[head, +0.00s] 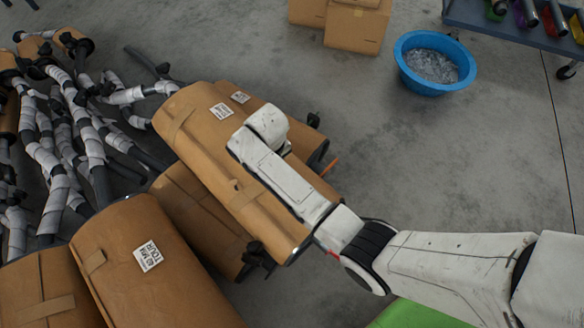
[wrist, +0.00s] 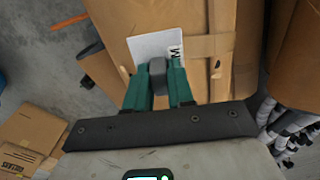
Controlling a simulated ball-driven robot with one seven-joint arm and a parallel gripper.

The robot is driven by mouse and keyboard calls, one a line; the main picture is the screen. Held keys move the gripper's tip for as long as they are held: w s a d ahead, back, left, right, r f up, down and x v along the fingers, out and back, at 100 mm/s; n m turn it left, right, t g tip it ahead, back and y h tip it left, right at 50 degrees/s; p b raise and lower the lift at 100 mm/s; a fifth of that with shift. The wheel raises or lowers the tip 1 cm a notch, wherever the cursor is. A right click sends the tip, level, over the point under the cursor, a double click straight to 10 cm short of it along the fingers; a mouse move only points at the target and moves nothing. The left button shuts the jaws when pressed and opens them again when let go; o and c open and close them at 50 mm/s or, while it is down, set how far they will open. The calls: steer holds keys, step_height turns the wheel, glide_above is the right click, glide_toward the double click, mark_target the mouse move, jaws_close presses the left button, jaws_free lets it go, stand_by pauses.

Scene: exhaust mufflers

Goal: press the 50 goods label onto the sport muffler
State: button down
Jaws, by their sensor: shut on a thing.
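A large brown-wrapped muffler (head: 205,135) lies under my arm in the head view. It bears a small white label (head: 221,110) whose print I cannot read. In the wrist view, a brown wrapped surface (wrist: 205,25) fills the space ahead of my gripper (wrist: 157,75). My green fingers are shut on a white label (wrist: 150,46), with part of an "M" showing. The label is in front of the wrapping; I cannot tell whether it touches. The fingers hide its lower part. In the head view my arm hides the fingers.
A muffler (head: 140,265) labelled "40 MM TOUR" lies at lower left. Another labelled muffler (head: 252,104) lies behind the large one. Wrapped pipes (head: 85,135) crowd the left. A blue tub (head: 407,75) and cartons (head: 355,28) stand at the back. Floor at right is clear.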

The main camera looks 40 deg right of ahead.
steer(key=s+f+p, duration=0.1)
steer(key=s+p, duration=0.6)
steer(key=s, duration=0.1)
steer(key=shift+n, duration=0.4)
steer(key=shift+s+d+f+b, duration=0.1)
steer(key=shift+s+f+b, duration=0.05)
steer(key=shift+f+b, duration=3.5)
steer(key=shift+f, duration=0.6)
steer(key=shift+r, duration=0.1)
steer(key=shift+r+p, duration=0.45)
steer(key=shift+p, duration=0.1)
steer(key=shift+f, duration=0.35)
